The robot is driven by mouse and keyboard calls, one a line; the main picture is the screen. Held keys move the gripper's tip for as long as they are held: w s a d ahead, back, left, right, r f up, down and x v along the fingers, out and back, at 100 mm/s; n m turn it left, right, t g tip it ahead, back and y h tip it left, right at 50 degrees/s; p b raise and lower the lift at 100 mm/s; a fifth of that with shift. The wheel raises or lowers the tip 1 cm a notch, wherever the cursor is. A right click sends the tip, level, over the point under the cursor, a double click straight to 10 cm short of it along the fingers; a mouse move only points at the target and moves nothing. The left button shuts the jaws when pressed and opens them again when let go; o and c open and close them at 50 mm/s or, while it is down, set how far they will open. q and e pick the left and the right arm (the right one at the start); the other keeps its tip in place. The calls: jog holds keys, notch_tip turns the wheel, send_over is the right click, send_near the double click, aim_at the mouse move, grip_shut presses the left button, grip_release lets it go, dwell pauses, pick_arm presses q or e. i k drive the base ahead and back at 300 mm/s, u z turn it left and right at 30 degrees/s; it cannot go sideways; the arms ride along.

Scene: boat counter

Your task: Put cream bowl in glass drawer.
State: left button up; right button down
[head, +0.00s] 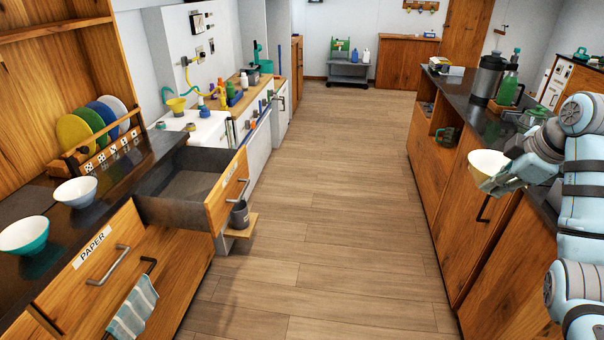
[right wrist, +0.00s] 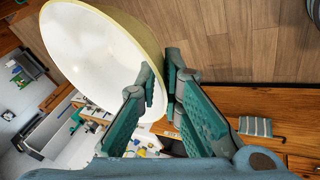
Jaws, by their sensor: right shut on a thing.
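The cream bowl (head: 487,167) is in the air at the right, above the aisle beside the right-hand counter. My right gripper (head: 497,183) is shut on its rim. In the right wrist view the bowl (right wrist: 95,45) is tilted, its white inside showing, with the rim between the fingers (right wrist: 162,88). An open drawer (head: 228,190) juts from the left counter and looks empty inside; the label on its front is too small to read. A closed drawer (head: 120,268) nearer me is labelled PAPER. My left gripper is not in view.
A white bowl (head: 75,191) and a teal bowl (head: 24,236) stand on the left counter, near a rack of plates (head: 98,128). A grey cup (head: 239,214) is below the open drawer's front. A striped towel (head: 133,308) hangs nearby. The wooden floor (head: 325,210) between counters is clear.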

aim_at(194, 196)
jog(key=z, duration=0.05)
jog(key=i, duration=0.9)
jog(key=u, duration=1.1)
jog(key=i, duration=0.9)
jog(key=u, duration=1.05)
